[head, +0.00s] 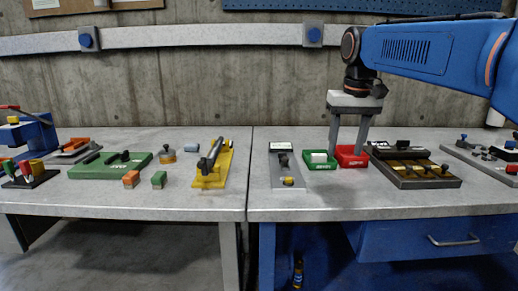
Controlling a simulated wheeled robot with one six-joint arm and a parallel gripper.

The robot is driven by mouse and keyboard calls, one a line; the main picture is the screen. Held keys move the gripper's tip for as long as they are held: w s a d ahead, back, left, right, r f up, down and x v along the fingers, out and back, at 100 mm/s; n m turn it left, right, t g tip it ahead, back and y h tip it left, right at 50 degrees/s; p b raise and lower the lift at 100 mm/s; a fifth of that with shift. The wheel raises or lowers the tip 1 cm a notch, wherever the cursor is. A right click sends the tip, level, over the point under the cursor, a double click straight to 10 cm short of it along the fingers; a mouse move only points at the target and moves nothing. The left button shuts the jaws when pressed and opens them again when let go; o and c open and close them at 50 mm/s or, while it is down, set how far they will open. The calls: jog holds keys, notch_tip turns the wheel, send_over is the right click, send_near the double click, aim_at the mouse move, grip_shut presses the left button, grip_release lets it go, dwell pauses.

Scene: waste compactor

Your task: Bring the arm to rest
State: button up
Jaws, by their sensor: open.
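My gripper (348,150) hangs from my blue arm in the right half of the head view. The fingertips are over or just behind the red tray (352,162) on the right table. I cannot tell whether they touch it. A green tray (319,166) with a white block (319,157) in it stands just left of the fingers.
A grey panel device (285,175) stands left of the trays and a dark fixture (430,176) right of them. The left table holds a yellow fixture (213,170), a green plate (111,168) and small blocks. The front edge of the right table (350,204) is clear.

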jog(key=s+d+f+t, duration=0.1)
jog(key=s+d+f, duration=0.1)
jog(key=s+f, duration=1)
jog(key=s+d+f+t, duration=0.2)
jog(key=s+d+f, duration=0.1)
jog(key=s+f, duration=0.9)
jog(key=s, duration=0.3)
jog(key=shift+s+d+f, duration=0.3)
jog(key=shift+s, duration=0.05)
